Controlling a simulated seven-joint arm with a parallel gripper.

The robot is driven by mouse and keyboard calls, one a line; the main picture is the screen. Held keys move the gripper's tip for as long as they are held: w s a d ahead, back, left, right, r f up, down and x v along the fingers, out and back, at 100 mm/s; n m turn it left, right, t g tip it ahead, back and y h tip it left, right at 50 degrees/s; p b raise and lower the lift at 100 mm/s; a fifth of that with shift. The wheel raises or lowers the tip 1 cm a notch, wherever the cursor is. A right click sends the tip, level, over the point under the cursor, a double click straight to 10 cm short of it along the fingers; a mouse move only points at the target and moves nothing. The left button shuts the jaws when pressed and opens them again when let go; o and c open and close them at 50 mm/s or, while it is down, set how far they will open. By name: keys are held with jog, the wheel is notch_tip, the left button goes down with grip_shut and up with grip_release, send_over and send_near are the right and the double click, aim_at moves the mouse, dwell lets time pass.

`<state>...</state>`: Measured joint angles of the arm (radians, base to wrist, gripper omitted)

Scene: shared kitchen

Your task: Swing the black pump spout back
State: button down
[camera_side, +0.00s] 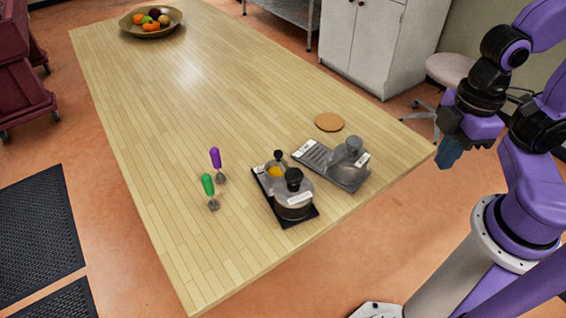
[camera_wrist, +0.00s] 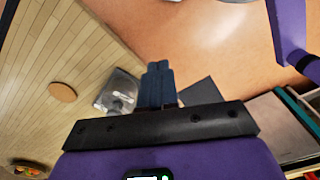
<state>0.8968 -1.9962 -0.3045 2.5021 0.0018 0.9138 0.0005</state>
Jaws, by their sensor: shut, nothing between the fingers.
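Two clear containers with black tops stand on a black tray (camera_side: 310,214) near the table's front edge. The larger container (camera_side: 294,205) has a dark top (camera_side: 293,178) and a white label. The smaller container (camera_side: 275,171) behind it holds something yellow and has a black top (camera_side: 278,155). I cannot tell which top is the pump spout or which way it points. My gripper (camera_side: 448,158) is shut and empty, off the table's right edge and well apart from the containers. Its blue fingers (camera_wrist: 158,70) are together in the wrist view.
A grey tray (camera_side: 312,154) with a grey-topped item stands right of the containers; it also shows in the wrist view (camera_wrist: 118,88). A round cork mat (camera_side: 329,122), green-handled tool (camera_side: 208,185) and purple-handled tool (camera_side: 215,158) are nearby. A fruit bowl (camera_side: 140,34) is far back. The table's middle is clear.

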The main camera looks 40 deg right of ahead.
aim_at(278, 152)
jog(key=c, duration=1.3)
grip_release()
jog(key=shift+w+a, duration=0.1)
jog(key=shift+o, duration=1.4)
jog(key=w+a+r+m, duration=0.1)
jog(key=w+a+r, duration=0.5)
jog(key=w+a, duration=0.3)
jog(key=w+a+r+m, duration=0.1)
jog(key=w+a+r, duration=0.5)
jog(key=w+a, duration=0.4)
jog(key=w, duration=0.3)
jog(key=shift+m, duration=0.3)
jog(key=f, duration=1.1)
jog(key=w+f, duration=0.1)
jog(key=f, duration=0.5)
jog(key=shift+a, duration=0.3)
grip_shut()
